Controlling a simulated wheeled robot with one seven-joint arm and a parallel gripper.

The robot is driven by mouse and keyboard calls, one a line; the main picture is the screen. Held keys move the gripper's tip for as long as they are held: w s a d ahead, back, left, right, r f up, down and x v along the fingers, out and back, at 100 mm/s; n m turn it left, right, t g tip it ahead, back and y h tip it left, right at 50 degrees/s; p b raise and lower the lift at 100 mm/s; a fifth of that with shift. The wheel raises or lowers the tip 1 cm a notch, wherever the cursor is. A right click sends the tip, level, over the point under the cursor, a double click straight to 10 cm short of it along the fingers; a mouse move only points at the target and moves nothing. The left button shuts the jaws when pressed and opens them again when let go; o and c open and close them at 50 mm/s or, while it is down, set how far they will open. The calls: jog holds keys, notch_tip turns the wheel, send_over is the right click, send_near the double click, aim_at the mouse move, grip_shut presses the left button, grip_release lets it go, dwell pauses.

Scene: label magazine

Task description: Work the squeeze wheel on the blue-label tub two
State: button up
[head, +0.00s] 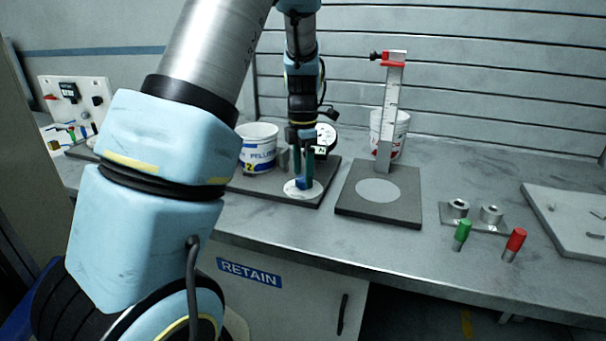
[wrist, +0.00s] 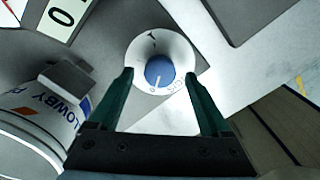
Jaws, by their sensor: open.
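The tub (head: 257,150) is white with a blue-printed label and a 2 on it. It stands on a dark grey base plate (head: 270,193); its side also shows in the wrist view (wrist: 45,110). A blue knob (wrist: 159,72) sits on a round white dial (wrist: 180,52) with small marks, on the same plate right of the tub. My gripper (wrist: 158,82) is open, pointing down, with one dark green finger on each side of the knob. In the head view my gripper (head: 304,172) hides part of the knob. Contact between fingers and knob cannot be told.
A round gauge (head: 325,136) stands behind my gripper. A grey block (wrist: 66,80) is against the tub. To the right are a red-topped scale post (head: 393,110) on its plate, a red-label tub (head: 402,135), and green (head: 462,232) and red (head: 516,241) pegs.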

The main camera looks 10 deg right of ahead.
jog(key=shift+f, duration=0.8)
jog(key=shift+c, duration=0.3)
grip_shut()
